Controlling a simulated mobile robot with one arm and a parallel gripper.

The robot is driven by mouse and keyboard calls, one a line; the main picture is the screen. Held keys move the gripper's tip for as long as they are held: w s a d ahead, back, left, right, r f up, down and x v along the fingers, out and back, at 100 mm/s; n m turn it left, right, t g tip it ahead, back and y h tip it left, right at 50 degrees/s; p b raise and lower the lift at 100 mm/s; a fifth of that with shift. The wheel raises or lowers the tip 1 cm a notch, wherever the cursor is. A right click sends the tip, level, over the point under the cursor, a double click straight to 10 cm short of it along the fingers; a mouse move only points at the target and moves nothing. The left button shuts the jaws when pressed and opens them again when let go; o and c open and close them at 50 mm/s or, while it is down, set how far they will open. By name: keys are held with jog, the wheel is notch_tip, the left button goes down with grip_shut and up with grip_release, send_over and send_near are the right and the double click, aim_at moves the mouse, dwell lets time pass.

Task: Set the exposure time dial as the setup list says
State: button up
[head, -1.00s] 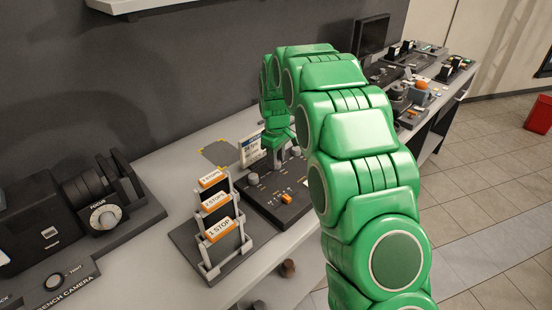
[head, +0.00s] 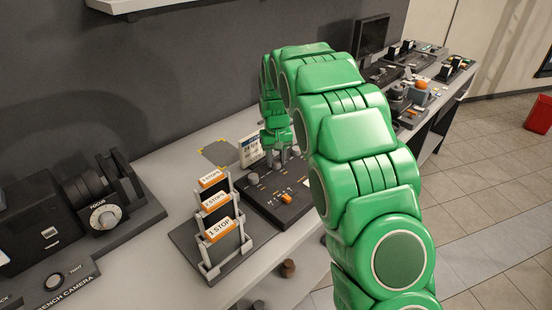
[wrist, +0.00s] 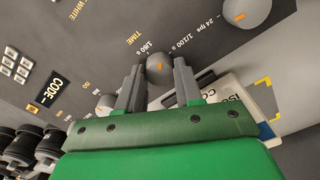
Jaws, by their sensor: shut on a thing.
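The exposure time dial (wrist: 159,68) is a grey knob with an orange mark, beside the word TIME and printed shutter speeds such as 1/100 s. My gripper (wrist: 158,78) is shut on this dial, with one finger on each side of it. In the head view my gripper (head: 277,157) is at the back of the dark control panel (head: 262,208), and the dial is hard to make out. The setup list card (head: 250,150) stands behind the panel. In the wrist view the card (wrist: 222,112) is partly hidden by my gripper, and its lines cannot be read.
Another grey knob (wrist: 246,10) is near "24 fps", and a further knob (wrist: 106,101) lies left of my gripper. A rack of STOP filters (head: 222,228) stands left of the panel. The bench camera (head: 40,215) is at the far left.

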aim_at(276, 161)
jog(key=m, duration=0.4)
jog(key=shift+m, duration=1.9)
jog(key=o, duration=1)
jog(key=shift+o, duration=0.2)
jog(key=shift+r, duration=0.15)
notch_tip(276, 161, up, 8)
jog(key=shift+f, duration=0.25)
